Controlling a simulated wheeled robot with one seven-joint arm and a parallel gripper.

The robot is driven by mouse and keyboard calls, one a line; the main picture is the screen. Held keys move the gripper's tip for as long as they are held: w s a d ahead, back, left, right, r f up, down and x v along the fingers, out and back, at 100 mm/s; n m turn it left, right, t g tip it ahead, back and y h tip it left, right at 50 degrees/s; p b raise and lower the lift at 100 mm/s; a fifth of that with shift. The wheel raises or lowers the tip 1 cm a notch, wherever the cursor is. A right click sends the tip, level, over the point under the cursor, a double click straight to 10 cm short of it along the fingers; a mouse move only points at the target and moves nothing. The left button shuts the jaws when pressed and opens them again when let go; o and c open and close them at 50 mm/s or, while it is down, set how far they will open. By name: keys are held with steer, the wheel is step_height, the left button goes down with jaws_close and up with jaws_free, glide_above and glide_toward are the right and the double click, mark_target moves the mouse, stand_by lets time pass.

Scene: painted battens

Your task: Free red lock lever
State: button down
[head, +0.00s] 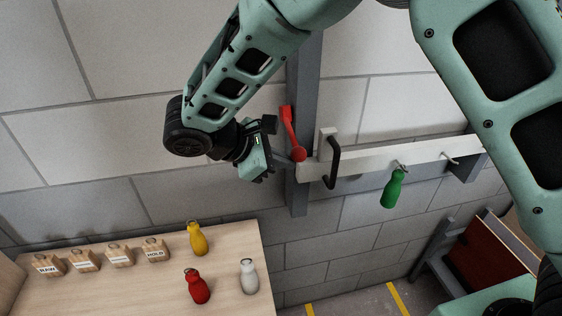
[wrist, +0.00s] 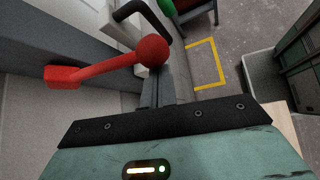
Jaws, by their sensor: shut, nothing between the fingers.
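The red lock lever (head: 291,130) is on the grey wall post, its red ball knob at the lower end, by the left end of the white batten (head: 365,163). It also shows in the wrist view (wrist: 105,67), its ball near the picture's middle. My gripper (head: 289,162) is shut and empty, coming from the left with its fingertips close to the ball. In the wrist view the shut fingers (wrist: 165,88) point just below the ball. I cannot tell whether they touch it.
A black handle (head: 334,162) stands out from the batten beside the lever. A green bottle (head: 393,188) hangs from a batten peg. A wooden table (head: 130,290) at lower left bears yellow (head: 197,238), red (head: 197,287) and white (head: 249,277) bottles and several labelled blocks.

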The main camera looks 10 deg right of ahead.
steer(key=shift+r, duration=0.1)
steer(key=shift+s+r, duration=0.1)
steer(key=shift+r, duration=0.3)
steer(key=w+r, duration=0.2)
steer(key=r, duration=0.4)
steer(key=w+r+g, duration=0.1)
steer(key=w+r, duration=0.1)
steer(key=r, duration=0.5)
steer(key=shift+w+n, duration=0.25)
steer(key=shift+n, duration=0.15)
steer(key=shift+r, duration=0.2)
stand_by(0.3)
